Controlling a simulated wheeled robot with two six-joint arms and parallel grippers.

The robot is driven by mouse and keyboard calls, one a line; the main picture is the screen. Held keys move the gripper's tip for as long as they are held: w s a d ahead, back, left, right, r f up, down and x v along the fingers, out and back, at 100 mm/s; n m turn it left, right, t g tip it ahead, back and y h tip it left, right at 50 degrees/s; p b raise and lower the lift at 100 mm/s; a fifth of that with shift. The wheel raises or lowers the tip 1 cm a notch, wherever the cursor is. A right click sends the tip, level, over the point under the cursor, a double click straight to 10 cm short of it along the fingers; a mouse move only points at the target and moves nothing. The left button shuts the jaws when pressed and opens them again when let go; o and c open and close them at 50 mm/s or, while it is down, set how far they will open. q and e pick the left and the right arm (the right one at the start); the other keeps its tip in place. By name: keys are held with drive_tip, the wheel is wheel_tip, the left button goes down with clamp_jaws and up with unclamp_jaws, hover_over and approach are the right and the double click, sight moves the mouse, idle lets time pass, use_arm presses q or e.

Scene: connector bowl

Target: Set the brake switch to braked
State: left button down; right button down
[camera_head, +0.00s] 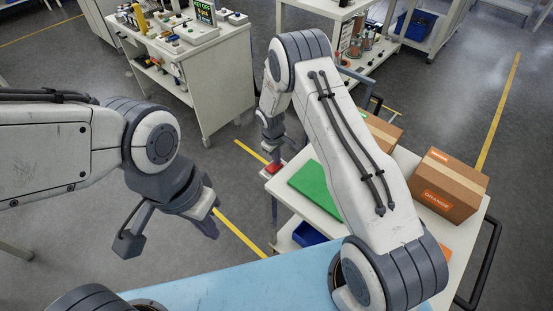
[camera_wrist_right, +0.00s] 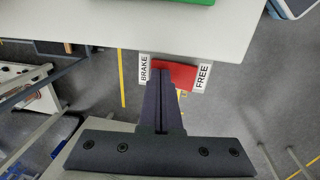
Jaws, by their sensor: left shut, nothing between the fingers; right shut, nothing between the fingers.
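The brake switch is a red piece (camera_wrist_right: 183,76) between a white BRAKE label (camera_wrist_right: 144,70) on the left and a white FREE label (camera_wrist_right: 203,77) on the right, at the edge of the white cart top. In the head view the red piece (camera_head: 273,169) shows at the cart's near left corner. My right gripper (camera_wrist_right: 161,78) is shut and empty, its fingertips over the left part of the red piece beside the BRAKE label. I cannot tell whether they touch it. The fingers hide part of the switch. My left gripper (camera_head: 207,226) is shut and empty, hanging over the floor.
The white cart (camera_head: 278,190) carries a green panel (camera_head: 318,187) and cardboard boxes (camera_head: 447,186). A blue surface (camera_head: 230,290) lies in front. A workbench (camera_head: 205,75) with small parts stands at the back left. Open floor lies between.

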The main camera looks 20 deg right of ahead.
sight(273, 167)
drive_tip(key=shift+s+a, duration=0.15)
drive_tip(key=shift+s+a+r, duration=0.1)
drive_tip(key=shift+s+a, duration=0.2)
drive_tip(key=shift+a, duration=0.3)
drive_tip(key=r+p, duration=0.1)
drive_tip(key=r, duration=0.1)
drive_tip(key=r+p, duration=0.2)
drive_tip(key=shift+s+a+r, duration=0.1)
drive_tip(key=shift+a+r, duration=0.1)
drive_tip(key=shift+r, duration=0.15)
wheel_tip(273, 167, up, 9)
drive_tip(key=a+b, duration=0.1)
drive_tip(key=b, duration=0.1)
drive_tip(key=shift+s+r+b, duration=0.15)
drive_tip(key=shift+s+b, duration=0.25)
